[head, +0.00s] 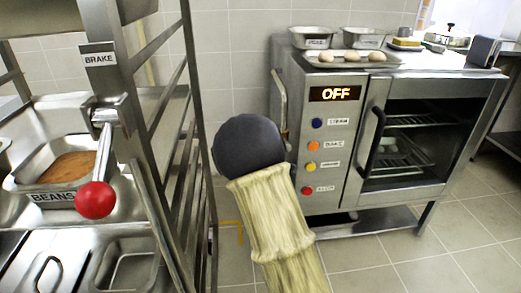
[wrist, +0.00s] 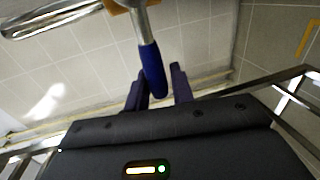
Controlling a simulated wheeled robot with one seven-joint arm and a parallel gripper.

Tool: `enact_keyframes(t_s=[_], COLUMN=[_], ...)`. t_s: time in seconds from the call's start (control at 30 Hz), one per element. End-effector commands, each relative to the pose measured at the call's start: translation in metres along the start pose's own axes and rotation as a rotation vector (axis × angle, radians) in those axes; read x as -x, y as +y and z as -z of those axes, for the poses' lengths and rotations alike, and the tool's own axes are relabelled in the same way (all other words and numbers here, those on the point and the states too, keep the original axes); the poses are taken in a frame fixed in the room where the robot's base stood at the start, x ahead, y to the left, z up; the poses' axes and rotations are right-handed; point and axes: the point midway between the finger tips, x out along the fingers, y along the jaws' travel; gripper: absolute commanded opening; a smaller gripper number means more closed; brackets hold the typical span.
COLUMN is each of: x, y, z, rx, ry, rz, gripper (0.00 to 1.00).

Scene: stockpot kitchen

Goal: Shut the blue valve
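The blue valve shows in the wrist view as a blue handle sleeve (wrist: 151,70) on a metal stem that comes down from the top edge. An orange-brown piece and a shiny metal pipe (wrist: 55,18) are at the stem's upper end. My gripper (wrist: 158,90) has its two dark fingers apart, one on each side of the handle's lower end. The handle looks close to both fingers, but I cannot tell whether it touches them. In the head view my arm hides the gripper and the valve.
A steel oven (head: 330,130) with a lit OFF display (head: 335,93) stands beyond my arm. At left is a steel rack (head: 185,120) with a red-knobbed brake lever (head: 95,200) and a beans pan (head: 40,190). Tiled floor (head: 390,265) is open at front right.

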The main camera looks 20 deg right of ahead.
Motion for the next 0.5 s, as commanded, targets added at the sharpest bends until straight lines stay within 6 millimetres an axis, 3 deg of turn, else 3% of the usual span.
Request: enact_keyframes(t_s=[0.3,0.5], x=[0.002,0.019], y=[0.001,0.002], z=[0.001,0.001], rx=[-0.002,-0.002], ry=[0.001,0.001], rz=[0.0,0.0], gripper=[0.23,0.23])
